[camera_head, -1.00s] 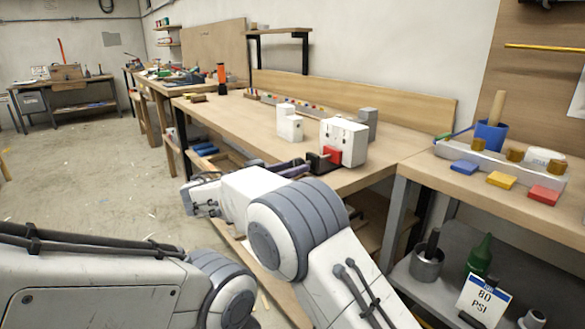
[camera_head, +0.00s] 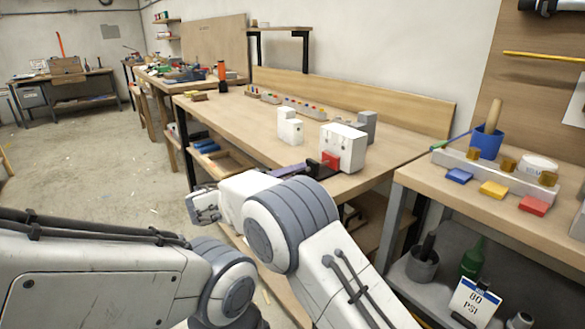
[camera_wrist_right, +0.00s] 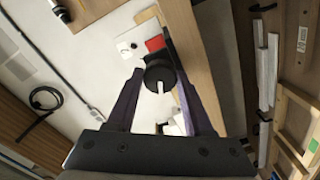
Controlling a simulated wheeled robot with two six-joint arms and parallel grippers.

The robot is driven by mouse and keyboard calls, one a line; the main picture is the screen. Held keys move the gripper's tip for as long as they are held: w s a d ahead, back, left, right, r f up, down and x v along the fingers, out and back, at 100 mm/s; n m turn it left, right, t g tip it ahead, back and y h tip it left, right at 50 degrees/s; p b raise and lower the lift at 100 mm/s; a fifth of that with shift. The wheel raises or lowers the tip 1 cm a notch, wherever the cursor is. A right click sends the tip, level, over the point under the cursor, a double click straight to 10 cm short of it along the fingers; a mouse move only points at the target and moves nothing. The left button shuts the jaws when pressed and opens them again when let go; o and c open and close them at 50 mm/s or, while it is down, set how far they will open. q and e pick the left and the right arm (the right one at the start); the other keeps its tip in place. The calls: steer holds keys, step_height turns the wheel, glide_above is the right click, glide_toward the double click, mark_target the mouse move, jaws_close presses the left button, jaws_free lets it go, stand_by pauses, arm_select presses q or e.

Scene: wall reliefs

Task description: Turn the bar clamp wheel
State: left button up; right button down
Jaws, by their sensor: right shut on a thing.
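The bar clamp wheel (camera_wrist_right: 160,76) is a round black disc with a white mark on its face in the right wrist view. My right gripper (camera_wrist_right: 158,70) has its dark purple fingers on either side of the wheel and is shut on it. In the head view my right gripper (camera_head: 310,168) reaches the bench's front edge, where a black part and a red block (camera_head: 331,160) sit against a white block (camera_head: 343,146). The wheel is hard to make out there. The red block also shows just beyond the wheel in the wrist view (camera_wrist_right: 155,43).
The wooden bench (camera_head: 235,112) has a smaller white block (camera_head: 290,127) and a grey block (camera_head: 367,126) near the clamp. A side bench at right holds a blue cup (camera_head: 487,142) and coloured blocks. The floor (camera_head: 90,165) at left is largely clear.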

arm_select(q)
step_height(320, 180, up, 8)
steer(key=p, duration=0.7)
arm_select(e)
steer(key=shift+n, duration=4.9)
arm_select(q)
steer(key=shift+r+p, duration=0.1)
steer(key=shift+p, duration=0.2)
arm_select(e)
steer(key=shift+w, duration=0.1)
steer(key=shift+c, duration=1.4)
jaws_free()
steer(key=shift+a, duration=0.1)
